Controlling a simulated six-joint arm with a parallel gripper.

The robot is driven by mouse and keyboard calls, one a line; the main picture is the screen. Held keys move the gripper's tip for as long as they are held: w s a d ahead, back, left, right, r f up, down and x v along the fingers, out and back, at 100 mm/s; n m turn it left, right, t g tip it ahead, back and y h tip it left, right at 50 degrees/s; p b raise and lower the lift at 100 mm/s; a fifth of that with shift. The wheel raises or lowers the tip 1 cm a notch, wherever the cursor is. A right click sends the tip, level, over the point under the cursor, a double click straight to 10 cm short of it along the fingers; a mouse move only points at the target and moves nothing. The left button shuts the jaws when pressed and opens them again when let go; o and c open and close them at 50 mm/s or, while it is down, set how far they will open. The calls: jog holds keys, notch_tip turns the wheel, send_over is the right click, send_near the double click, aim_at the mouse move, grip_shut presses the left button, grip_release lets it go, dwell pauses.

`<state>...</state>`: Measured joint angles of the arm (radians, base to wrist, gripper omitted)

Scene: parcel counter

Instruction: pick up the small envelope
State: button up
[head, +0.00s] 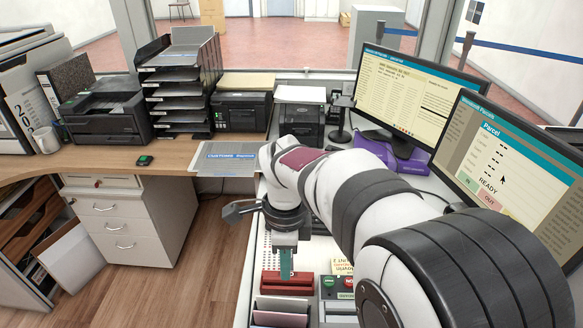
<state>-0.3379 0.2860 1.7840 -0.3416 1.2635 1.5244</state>
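My gripper (285,262) hangs pointing down over the right-hand counter, above a dark red object. A narrow teal piece shows at its lower end. I cannot tell whether this is a fingertip or something held, nor whether the fingers are apart. No small envelope can be picked out with certainty. Below my gripper, a dark holder at the bottom edge has pale pink and reddish flat pieces (280,319) standing in it; they may be paper or envelopes. My arm hides much of the counter to the right.
A dark red block (287,283) lies under my gripper, beside a device with green and red buttons (336,283). A customs sheet (226,158) lies flat behind. Printers (107,112), a black tray stack (180,85) and two monitors (410,92) line the back and right. The left desk front is mostly clear.

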aim_at(282, 302)
jog(key=shift+m, duration=0.5)
jog(key=f, duration=1.1)
jog(key=a+f, duration=0.1)
jog(key=f, duration=0.4)
jog(key=shift+w+a+f, duration=0.1)
jog(key=shift+w+f, duration=0.2)
jog(key=shift+w, duration=0.1)
grip_shut()
